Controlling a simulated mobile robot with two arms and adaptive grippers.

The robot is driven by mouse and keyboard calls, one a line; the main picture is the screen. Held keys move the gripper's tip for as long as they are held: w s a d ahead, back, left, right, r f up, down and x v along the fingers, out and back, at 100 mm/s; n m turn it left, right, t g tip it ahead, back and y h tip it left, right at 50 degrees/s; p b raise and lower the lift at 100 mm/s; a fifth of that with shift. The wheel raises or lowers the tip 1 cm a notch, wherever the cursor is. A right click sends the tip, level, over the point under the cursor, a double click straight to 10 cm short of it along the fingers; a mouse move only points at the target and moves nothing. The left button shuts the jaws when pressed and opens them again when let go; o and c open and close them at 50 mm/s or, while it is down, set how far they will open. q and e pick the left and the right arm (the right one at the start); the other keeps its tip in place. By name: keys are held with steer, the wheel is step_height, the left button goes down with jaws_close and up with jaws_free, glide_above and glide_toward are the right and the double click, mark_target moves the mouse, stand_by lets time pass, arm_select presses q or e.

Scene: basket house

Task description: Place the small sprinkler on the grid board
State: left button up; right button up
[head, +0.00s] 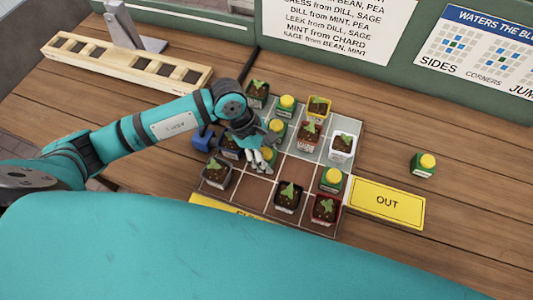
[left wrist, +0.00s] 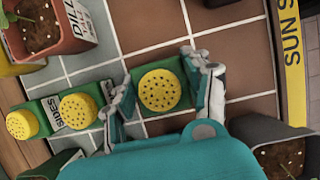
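The grid board (head: 256,187) has brown and pale grey cells and carries several potted seedlings and green sprinklers with yellow tops. My left gripper (head: 264,155) is over the board's middle, and its fingers (left wrist: 163,88) lie against both sides of a small sprinkler (left wrist: 160,90), seen from above. I cannot tell whether this sprinkler's base touches the board. Two other sprinklers (left wrist: 78,110) (left wrist: 22,125) stand in line with it, with a SIDES label between them. Another sprinkler (head: 332,180) is on the board's right part. My right gripper is not in view.
A separate sprinkler (head: 423,165) stands on the wooden table, right of the board. A yellow OUT sign (head: 388,203) lies beside the board. A wooden rack (head: 125,66) is at the back left. A dark pot (left wrist: 277,135) is close to the right finger. The table's right side has free room.

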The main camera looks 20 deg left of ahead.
arm_select(q)
steer(key=o, duration=0.4)
steer(key=shift+r, duration=0.25)
steer(key=shift+a+r, duration=0.25)
steer(key=shift+r, duration=0.05)
steer(key=shift+b+v, duration=1.3)
steer(key=shift+v, duration=4.25)
